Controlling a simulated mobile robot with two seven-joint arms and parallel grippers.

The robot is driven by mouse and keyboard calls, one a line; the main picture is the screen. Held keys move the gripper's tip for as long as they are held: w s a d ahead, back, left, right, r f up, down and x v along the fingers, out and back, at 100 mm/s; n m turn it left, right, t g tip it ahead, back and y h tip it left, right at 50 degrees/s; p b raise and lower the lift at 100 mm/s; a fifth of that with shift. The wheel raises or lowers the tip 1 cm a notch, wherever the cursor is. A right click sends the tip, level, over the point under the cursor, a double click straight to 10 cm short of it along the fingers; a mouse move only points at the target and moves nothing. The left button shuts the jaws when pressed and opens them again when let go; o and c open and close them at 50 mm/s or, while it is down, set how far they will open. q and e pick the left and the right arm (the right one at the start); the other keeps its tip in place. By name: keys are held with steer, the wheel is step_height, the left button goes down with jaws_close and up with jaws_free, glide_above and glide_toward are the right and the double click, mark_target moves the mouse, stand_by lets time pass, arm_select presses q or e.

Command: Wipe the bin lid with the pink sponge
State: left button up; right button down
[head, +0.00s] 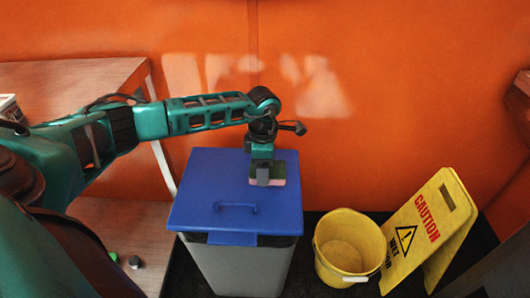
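The blue bin lid (205,200) lies flat on a grey bin (245,268) and has a raised handle (236,208) towards its front. My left arm reaches in from the left, and its gripper (263,178) points down over the back right part of the lid. The sponge appears to rest on the lid, behind and right of the handle; contact underneath is hidden. My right gripper is out of view.
A yellow bucket (322,242) stands right of the bin, beside a yellow caution sign (428,228). A wooden surface (75,85) is at the left. An orange wall (400,90) rises behind the bin. The lid's left and front parts are bare.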

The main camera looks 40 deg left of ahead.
arm_select(q)
step_height(320, 180, up, 3)
steer(key=shift+f+p, duration=0.1)
steer(key=shift+p, duration=0.75)
steer(key=shift+r+p, duration=0.3)
steer(key=shift+r, duration=0.2)
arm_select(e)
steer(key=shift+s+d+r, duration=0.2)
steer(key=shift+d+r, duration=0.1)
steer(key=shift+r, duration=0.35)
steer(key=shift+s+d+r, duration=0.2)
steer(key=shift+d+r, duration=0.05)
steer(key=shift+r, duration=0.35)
arm_select(q)
steer(key=shift+f, duration=0.1)
